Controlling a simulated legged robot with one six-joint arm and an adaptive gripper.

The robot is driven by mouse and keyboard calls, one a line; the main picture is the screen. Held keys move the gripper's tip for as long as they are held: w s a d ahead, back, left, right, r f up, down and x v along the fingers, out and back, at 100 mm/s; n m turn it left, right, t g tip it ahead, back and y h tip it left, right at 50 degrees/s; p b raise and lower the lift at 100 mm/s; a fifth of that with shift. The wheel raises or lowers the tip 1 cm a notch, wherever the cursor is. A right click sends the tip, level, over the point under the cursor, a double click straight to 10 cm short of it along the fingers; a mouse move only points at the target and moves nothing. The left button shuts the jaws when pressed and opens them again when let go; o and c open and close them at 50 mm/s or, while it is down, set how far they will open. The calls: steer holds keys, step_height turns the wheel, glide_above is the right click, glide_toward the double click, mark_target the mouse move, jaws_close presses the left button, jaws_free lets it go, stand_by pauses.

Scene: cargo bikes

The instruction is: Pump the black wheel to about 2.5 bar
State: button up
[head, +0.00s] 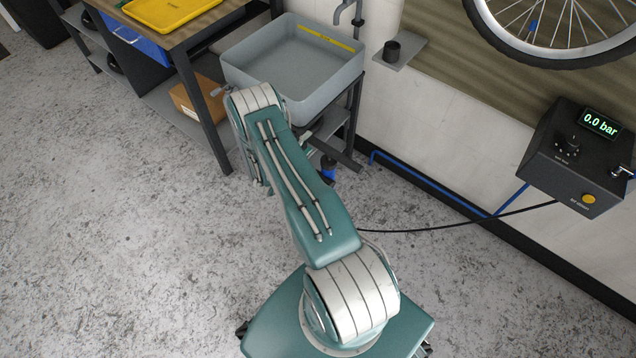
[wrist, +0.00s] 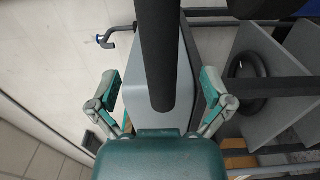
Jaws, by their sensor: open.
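A wheel with a black tyre (head: 560,60) is at the upper right of the head view, against the wall and partly cut off. A black air box (head: 578,158) on the wall at the right reads 0.0 bar on its green display (head: 600,123). A black hose (head: 460,226) runs left from below the box and passes behind my arm; its end is hidden. My gripper (wrist: 160,88) is open in the wrist view, fingers spread. A dark bar shows between them; I cannot tell its distance. My arm hides most of the gripper in the head view.
A grey basin (head: 290,93) on a dark stand is behind my arm. A workbench (head: 195,45) with a yellow tray (head: 170,8) is at upper left. A cardboard box (head: 197,105) sits below. A wall shelf (head: 408,53) holds a dark cup. The left floor is clear.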

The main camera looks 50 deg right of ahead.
steer(key=a, duration=0.9)
steer(key=shift+s, duration=0.45)
steer(key=shift+r, duration=0.1)
steer(key=s+a+r+m+g+y, duration=0.2)
steer(key=a+r+g+y, duration=0.1)
steer(key=r, duration=1)
steer(key=s+a+r+m+g+y, duration=0.2)
steer(key=a+r+g+y, duration=0.15)
steer(key=r, duration=0.95)
steer(key=s+a+r+n+t+y, duration=0.3)
steer(key=s+a+r+t+y, duration=0.7)
steer(key=s+a+r, duration=0.4)
steer(key=a+r+y, duration=0.1)
steer(key=a+r, duration=0.1)
steer(key=a, duration=0.2)
steer(key=shift+s+a+r, duration=0.2)
steer(key=shift+a+r, duration=0.15)
